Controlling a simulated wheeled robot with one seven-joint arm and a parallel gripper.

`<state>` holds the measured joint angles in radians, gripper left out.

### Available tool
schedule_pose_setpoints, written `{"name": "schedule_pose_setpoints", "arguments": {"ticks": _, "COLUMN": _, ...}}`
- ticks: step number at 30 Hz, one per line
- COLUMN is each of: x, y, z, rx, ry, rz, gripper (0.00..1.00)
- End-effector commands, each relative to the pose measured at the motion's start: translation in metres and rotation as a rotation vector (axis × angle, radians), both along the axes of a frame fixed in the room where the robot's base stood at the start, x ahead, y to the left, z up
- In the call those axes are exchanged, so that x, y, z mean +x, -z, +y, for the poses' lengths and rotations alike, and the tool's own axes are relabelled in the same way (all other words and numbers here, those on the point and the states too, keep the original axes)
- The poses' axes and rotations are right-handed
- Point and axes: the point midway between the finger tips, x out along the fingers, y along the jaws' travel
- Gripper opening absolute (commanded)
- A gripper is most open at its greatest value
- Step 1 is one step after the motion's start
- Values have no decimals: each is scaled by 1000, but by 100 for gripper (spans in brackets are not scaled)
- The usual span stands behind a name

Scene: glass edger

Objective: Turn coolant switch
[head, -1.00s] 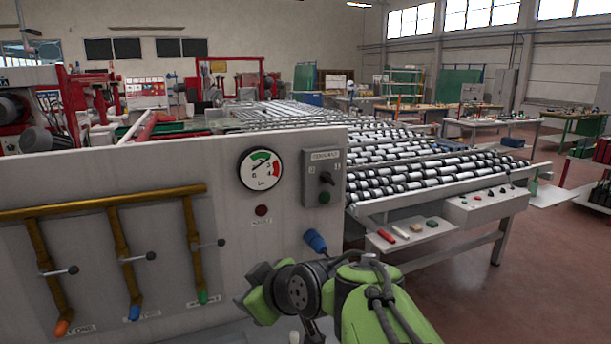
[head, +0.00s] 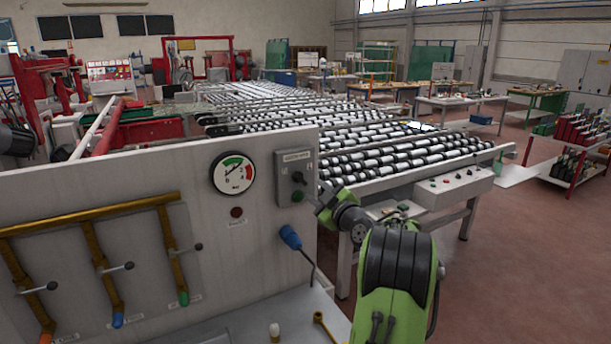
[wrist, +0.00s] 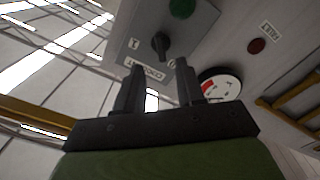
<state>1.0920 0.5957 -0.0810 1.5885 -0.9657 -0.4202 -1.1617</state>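The coolant switch is a black rotary knob (head: 298,178) on a grey box (head: 283,190) fixed at the right end of the machine's front panel. In the wrist view the knob (wrist: 161,46) lies just beyond the gap between my fingertips, with a label partly hidden by the left finger. My gripper (wrist: 159,68) is open, its two dark fingers apart with nothing between them. In the head view my gripper (head: 314,202) is beside the box's lower right, partly hidden by my wrist. A green button (wrist: 181,8) sits by the knob on the same box.
A pressure gauge (head: 233,173) and a dark red button (head: 237,212) are left of the box. A blue connector (head: 290,237) with a cable hangs below it. Brass pipes with levers (head: 115,268) are at the left. The roller conveyor (head: 400,150) extends behind.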

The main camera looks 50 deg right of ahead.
Motion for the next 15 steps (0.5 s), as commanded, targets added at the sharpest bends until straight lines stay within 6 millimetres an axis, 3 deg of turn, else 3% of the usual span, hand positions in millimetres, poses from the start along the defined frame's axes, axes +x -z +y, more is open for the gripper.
{"name": "schedule_pose_setpoints", "arguments": {"ticks": 6, "x": 50, "y": -5, "z": -14, "rx": 2, "ry": -4, "rz": 0, "gripper": 38}}
{"name": "schedule_pose_setpoints", "arguments": {"ticks": 10, "x": 65, "y": -3, "z": -20, "rx": 1, "ry": -1, "rz": 0, "gripper": 38}}
{"name": "schedule_pose_setpoints", "arguments": {"ticks": 15, "x": 70, "y": -1, "z": -22, "rx": 2, "ry": -1, "rz": 0, "gripper": 38}}
